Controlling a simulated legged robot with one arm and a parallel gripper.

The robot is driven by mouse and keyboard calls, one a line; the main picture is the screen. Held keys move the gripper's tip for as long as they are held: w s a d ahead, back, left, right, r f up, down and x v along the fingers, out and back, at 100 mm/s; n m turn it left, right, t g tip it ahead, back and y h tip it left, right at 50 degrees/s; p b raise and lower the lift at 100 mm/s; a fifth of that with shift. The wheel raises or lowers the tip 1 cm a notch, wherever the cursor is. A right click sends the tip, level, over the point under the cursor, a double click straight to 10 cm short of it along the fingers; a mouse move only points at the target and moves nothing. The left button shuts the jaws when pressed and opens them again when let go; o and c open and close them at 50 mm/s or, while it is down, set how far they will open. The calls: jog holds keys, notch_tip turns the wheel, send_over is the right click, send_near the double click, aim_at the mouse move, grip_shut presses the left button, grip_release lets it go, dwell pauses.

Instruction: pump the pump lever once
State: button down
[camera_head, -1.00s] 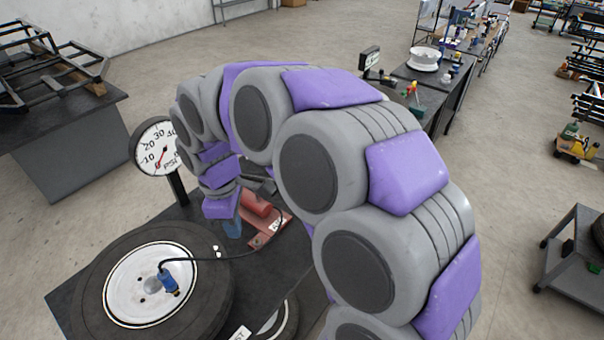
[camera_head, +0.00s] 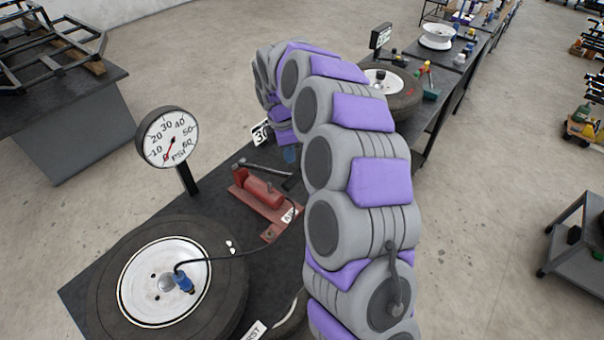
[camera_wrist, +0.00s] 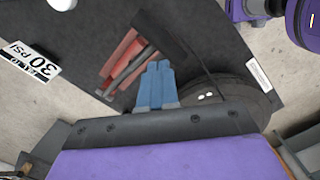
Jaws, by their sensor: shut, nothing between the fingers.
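The red foot pump (camera_head: 262,198) lies on the dark bench, with its dark lever (camera_head: 262,171) along its upper side. It also shows in the wrist view (camera_wrist: 122,57), just beyond the fingertips. My gripper (camera_head: 290,154) has blue fingers and is at the far end of the pump, partly hidden by my arm. In the wrist view my gripper (camera_wrist: 158,68) is shut with nothing between its fingers. Whether it touches the lever I cannot tell. A pressure gauge (camera_head: 167,138) stands to the left, its red needle near zero.
A tire with a white rim (camera_head: 140,285) lies on the front of the bench, joined by a hose to a blue fitting (camera_head: 183,282). A 30 PSI sign (camera_wrist: 30,60) stands at the bench's far edge. Another bench holds a second tire (camera_head: 402,88).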

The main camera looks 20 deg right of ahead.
aim_at(292, 175)
jog(key=shift+d, duration=0.15)
jog(key=shift+f, duration=0.15)
jog(key=f+b, duration=0.1)
jog(key=f, duration=0.1)
jog(key=f+b, duration=0.4)
jog(key=f, duration=0.1)
jog(key=shift+d, duration=0.3)
jog(key=shift+r, duration=0.1)
jog(key=shift+f, duration=2.2)
